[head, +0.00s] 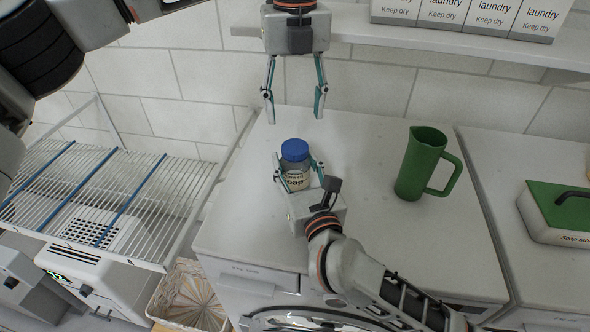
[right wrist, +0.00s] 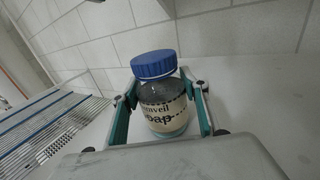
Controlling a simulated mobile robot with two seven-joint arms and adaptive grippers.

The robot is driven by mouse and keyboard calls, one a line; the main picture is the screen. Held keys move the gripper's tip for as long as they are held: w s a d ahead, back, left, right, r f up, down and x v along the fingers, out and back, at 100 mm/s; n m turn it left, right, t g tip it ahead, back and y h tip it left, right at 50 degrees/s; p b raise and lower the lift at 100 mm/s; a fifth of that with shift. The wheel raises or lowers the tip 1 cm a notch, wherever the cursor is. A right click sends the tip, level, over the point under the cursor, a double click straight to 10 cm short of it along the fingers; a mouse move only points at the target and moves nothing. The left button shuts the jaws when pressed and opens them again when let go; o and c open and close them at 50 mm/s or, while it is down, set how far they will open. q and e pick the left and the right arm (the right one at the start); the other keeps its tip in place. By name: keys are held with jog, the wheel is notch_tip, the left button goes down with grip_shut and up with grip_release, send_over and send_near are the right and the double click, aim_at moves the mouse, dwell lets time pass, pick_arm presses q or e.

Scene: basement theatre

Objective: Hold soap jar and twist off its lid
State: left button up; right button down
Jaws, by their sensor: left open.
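The soap jar (head: 297,178) is clear with a cream label and a blue lid (head: 295,149). The lid sits on the jar's top. My right gripper (head: 298,168) has its fingers on either side of the jar body, below the lid, and appears shut on it. In the right wrist view, the jar (right wrist: 163,108) fills the space between the teal finger pads, with its blue lid (right wrist: 154,65) above them. Whether the jar's base touches the top below is hard to tell. My left gripper (head: 294,106) is open and empty, pointing down above the lid.
A green jug (head: 421,163) stands on the white washer top (head: 375,240) to the right. A green-lidded box (head: 558,212) is farther right. A wire rack (head: 85,200) is at left. A shelf (head: 400,38) with laundry boxes (head: 465,14) is behind.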

aim_at(295, 146)
pick_arm(q)
jog(key=m, duration=0.8)
jog(key=shift+m, duration=0.4)
jog(key=m, duration=0.3)
jog(key=shift+m, duration=0.3)
jog(key=m, duration=1)
jog(key=shift+m, duration=0.3)
jog(key=m, duration=1.2)
jog(key=shift+m, duration=0.3)
jog(key=shift+f, duration=4)
jog(key=shift+c, duration=0.3)
jog(key=c, duration=1.1)
